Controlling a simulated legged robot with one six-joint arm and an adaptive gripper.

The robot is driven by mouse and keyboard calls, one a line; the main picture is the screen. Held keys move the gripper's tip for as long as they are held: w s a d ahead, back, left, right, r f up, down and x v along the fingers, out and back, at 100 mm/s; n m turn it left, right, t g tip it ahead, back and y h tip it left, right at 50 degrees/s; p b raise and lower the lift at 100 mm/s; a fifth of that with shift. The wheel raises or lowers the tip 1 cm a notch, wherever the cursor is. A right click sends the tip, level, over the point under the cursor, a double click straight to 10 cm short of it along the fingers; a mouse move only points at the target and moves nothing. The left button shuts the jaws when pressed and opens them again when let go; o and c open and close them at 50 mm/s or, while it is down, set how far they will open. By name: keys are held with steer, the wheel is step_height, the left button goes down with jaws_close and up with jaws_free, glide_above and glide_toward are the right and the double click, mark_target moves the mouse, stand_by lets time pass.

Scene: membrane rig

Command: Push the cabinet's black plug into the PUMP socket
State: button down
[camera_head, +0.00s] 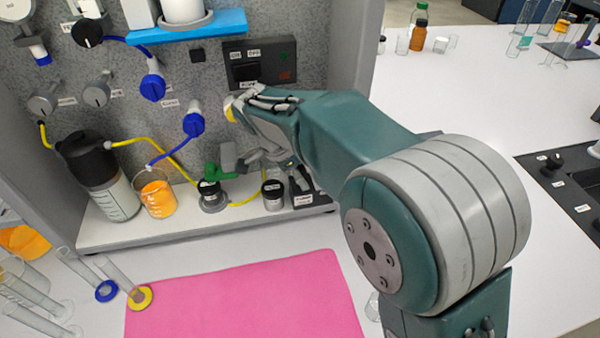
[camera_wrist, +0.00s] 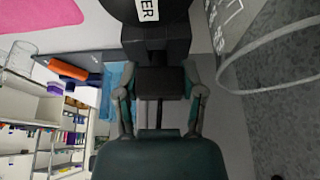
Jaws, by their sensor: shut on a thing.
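In the wrist view my gripper (camera_wrist: 160,92) is shut on the black plug (camera_wrist: 158,80), one finger on each side. The plug's far end meets a dark block below a black part with a white label (camera_wrist: 146,9) ending in "TER". I cannot tell whether they are joined or only in line. In the head view my wrist reaches down by the right end of the cabinet shelf, and the fingers are mostly hidden. A black ON/OFF box (camera_head: 262,60) is on the cabinet panel. A small label (camera_head: 248,84) under it looks like PUMP; my arm hides the area below.
The shelf (camera_head: 160,226) carries a black-topped bottle (camera_head: 97,176), a beaker of orange liquid (camera_head: 157,194), small jars (camera_head: 273,194) and a black labelled device (camera_head: 312,196). Yellow and blue tubes cross the panel. A pink mat (camera_head: 245,305) lies clear in front.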

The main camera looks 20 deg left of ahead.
steer(key=shift+s+f, duration=0.15)
steer(key=shift+f, duration=0.3)
steer(key=shift+c, duration=0.6)
jaws_free()
steer(key=shift+r, duration=0.1)
steer(key=shift+a+r, duration=0.1)
steer(key=shift+r, duration=0.15)
steer(key=v, duration=0.7)
